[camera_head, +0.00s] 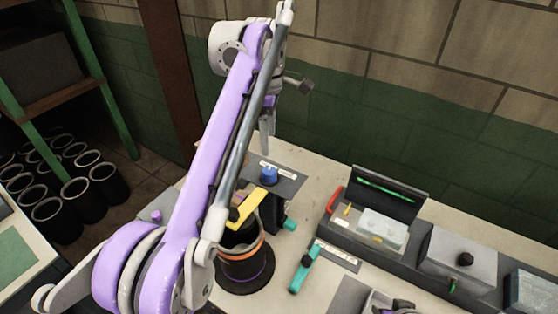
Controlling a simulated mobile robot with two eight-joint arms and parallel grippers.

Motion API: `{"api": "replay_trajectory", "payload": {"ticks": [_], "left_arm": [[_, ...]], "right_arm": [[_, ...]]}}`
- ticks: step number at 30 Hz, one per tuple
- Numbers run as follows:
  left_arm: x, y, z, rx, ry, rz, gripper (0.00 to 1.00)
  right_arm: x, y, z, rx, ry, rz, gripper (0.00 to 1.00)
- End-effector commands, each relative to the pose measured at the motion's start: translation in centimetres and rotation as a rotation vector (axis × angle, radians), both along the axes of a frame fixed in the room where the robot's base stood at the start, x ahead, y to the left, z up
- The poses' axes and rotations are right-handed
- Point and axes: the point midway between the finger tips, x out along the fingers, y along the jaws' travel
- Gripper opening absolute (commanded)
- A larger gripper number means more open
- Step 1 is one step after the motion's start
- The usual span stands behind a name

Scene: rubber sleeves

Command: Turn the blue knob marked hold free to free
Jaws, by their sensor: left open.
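The blue knob (268,175) stands on a dark grey plate (289,187) with a small white label near the middle of the bench. The label's words are too small to read, and so is the knob's setting. My left gripper (267,138) hangs just behind and above the knob, pointing down, with its jaws open and empty. It looks apart from the knob. My left arm runs up across the view and hides part of the bench left of the knob. A grey and dark part at the bottom edge may belong to my right arm; its jaws cannot be made out.
A black cylinder with an orange band (243,262) and a yellow bar (243,212) stand in front of the knob. A teal-handled tool (304,268) lies to the right. An open dark case (390,192) and grey boxes line the right side.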

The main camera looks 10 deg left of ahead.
Motion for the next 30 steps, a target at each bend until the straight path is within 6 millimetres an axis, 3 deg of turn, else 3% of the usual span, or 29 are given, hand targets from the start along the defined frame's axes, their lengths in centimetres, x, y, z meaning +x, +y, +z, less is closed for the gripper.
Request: {"api": "replay_trajectory", "payload": {"ticks": [16,21,30], "left_arm": [[-0.1,0.0,-9.1,0.000,0.001,0.001,0.80],[-0.1,0.0,-10.4,0.000,0.000,0.000,0.80],[0.0,0.0,-10.6,0.000,0.000,0.000,0.80]], "right_arm": [[-1.0,0.0,-2.7,0.000,0.020,0.000,0.37],[-1.1,0.0,-2.9,0.000,0.021,0.000,0.37],[-1.1,0.0,-2.9,0.000,0.021,0.000,0.37]]}}
